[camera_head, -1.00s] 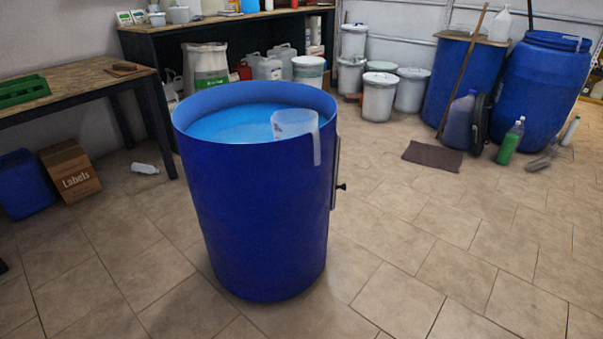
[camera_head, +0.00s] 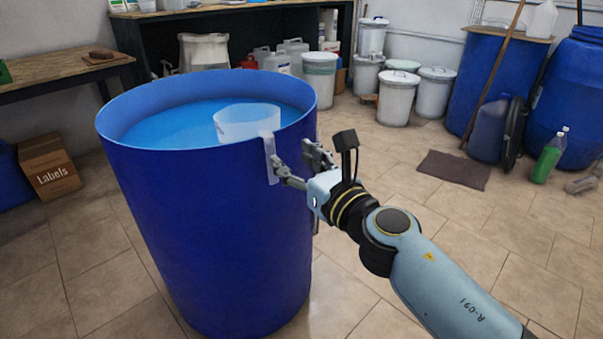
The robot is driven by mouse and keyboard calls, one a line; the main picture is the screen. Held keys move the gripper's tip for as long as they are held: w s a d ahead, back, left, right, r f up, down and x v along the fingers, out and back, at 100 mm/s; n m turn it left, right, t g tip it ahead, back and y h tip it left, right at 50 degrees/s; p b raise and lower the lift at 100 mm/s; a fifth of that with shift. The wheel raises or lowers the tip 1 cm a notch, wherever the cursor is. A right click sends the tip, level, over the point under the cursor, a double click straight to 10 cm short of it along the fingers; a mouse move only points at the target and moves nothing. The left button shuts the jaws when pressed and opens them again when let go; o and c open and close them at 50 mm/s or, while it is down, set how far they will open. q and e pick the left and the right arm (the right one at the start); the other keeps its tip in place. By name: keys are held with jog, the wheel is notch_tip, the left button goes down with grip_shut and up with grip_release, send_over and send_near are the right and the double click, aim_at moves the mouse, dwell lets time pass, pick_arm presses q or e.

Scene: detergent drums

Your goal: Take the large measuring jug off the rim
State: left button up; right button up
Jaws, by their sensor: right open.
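A large blue drum (camera_head: 205,225) holding light blue liquid (camera_head: 165,127) stands in front of me. The translucent measuring jug (camera_head: 246,122) hangs inside its near right rim, with its handle (camera_head: 270,160) down the outside of the wall. My right gripper (camera_head: 290,166) is open at the outside of the drum. One finger is close to the handle, and the other is farther back to the right. I cannot tell whether a finger touches the handle. My left gripper is not in view.
White lidded buckets (camera_head: 398,97) and more blue drums (camera_head: 490,75) stand at the back right. A brown mat (camera_head: 454,169) lies on the floor. A workbench (camera_head: 60,80) and a cardboard box (camera_head: 48,166) are at the left. The tiled floor at the right is mostly clear.

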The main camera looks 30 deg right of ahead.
aim_at(270, 138)
jog(key=w, duration=0.9)
jog(key=shift+w+a, duration=0.25)
jog(key=shift+a, duration=0.15)
jog(key=shift+f, duration=0.1)
grip_shut()
